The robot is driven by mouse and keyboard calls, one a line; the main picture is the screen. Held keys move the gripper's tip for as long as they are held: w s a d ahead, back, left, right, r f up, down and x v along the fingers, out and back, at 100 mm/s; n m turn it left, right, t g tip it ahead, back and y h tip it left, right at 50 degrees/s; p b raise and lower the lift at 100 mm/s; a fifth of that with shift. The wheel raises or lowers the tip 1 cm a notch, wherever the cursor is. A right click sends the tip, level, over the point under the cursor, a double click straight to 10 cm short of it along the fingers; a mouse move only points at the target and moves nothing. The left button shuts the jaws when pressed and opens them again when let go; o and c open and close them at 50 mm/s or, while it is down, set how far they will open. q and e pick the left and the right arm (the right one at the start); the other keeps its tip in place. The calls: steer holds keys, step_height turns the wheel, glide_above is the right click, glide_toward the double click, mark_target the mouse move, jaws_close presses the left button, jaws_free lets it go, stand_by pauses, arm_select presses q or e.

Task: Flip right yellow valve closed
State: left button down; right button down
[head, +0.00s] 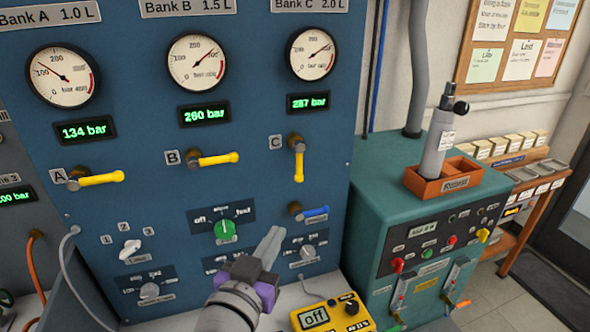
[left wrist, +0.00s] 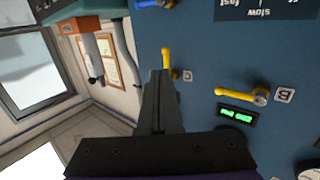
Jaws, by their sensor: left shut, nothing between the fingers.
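The right yellow valve (head: 299,165), marked C, is on the blue panel (head: 170,135) below the 287 bar readout. Its handle hangs straight down. My left gripper (head: 275,233) is shut and empty, its fingers pointing up toward the panel, below valve C and left of the blue lever. In the left wrist view, which is turned over, the yellow handle of valve C (left wrist: 166,56) shows just beyond the shut fingertips (left wrist: 158,72). I cannot tell whether they touch. My right gripper is in neither view.
Yellow valves A (head: 98,179) and B (head: 215,160) have handles lying nearly level. A blue lever (head: 313,214) and a green knob (head: 227,229) sit lower on the panel. A green cabinet (head: 385,180) stands to the right. A yellow meter (head: 328,313) lies below.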

mark_target(298, 172)
arm_select(q)
steer(key=shift+w+a+r+n+t+y, duration=0.15)
steer(key=shift+w+r+t+y, duration=0.1)
steer(key=shift+r, duration=0.35)
steer(key=shift+w+d+r+n+t+y, duration=0.15)
steer(key=shift+w+r+t, duration=0.1)
steer(key=shift+r, duration=0.35)
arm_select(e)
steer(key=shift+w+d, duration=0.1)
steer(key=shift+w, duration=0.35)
arm_select(q)
steer(key=shift+s+a, duration=0.1)
